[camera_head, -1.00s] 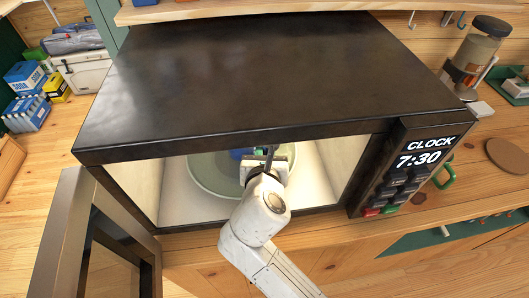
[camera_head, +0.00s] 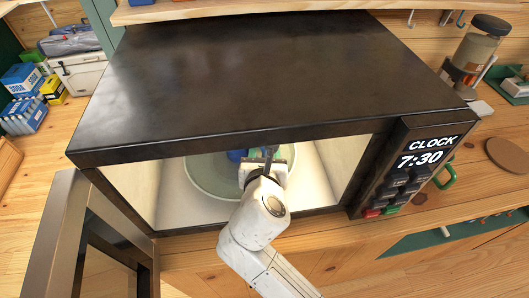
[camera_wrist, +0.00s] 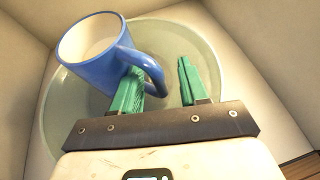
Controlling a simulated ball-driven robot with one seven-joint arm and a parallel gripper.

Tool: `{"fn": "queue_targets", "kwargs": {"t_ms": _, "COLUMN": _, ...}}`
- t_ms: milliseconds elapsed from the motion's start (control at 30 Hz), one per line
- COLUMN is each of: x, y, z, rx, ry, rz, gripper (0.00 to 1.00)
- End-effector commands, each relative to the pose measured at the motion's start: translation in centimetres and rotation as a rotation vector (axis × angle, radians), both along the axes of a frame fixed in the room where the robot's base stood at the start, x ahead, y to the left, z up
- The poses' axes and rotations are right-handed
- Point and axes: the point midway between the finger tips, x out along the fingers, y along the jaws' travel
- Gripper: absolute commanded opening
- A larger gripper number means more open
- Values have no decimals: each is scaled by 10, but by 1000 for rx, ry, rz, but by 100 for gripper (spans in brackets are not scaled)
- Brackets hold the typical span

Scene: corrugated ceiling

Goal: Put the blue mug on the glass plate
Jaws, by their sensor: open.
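The blue mug (camera_wrist: 95,62), white inside, is inside the microwave on the glass plate (camera_wrist: 200,45) in the wrist view. It stands toward the plate's left side, with its handle (camera_wrist: 151,72) toward my gripper. My gripper (camera_wrist: 161,80) is open, its two green fingers apart. The left finger overlaps the handle in the picture; I cannot tell whether it touches. In the head view, the mug (camera_head: 237,155) is mostly hidden by the microwave top and my gripper (camera_head: 268,155), and the plate (camera_head: 205,172) shows partly.
The microwave (camera_head: 240,80) has its door (camera_head: 60,240) open at the left. Its control panel (camera_head: 405,170) and frame border the opening at the right. Soda boxes (camera_head: 22,80) and a jar (camera_head: 478,48) stand well away. The cavity's right side looks clear.

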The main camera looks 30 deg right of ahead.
Motion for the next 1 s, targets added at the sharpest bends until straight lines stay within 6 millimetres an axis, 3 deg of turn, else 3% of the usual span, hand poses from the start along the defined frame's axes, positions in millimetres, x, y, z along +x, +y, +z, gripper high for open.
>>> {"fn": "queue_targets", "kwargs": {"t_ms": 600, "x": -84, "y": 47, "z": 39, "rx": 0, "ry": 1, "rz": 2, "gripper": 44}}
{"fn": "queue_targets", "kwargs": {"t_ms": 1000, "x": -95, "y": 52, "z": 45, "rx": 0, "ry": 0, "rz": 0, "gripper": 44}}
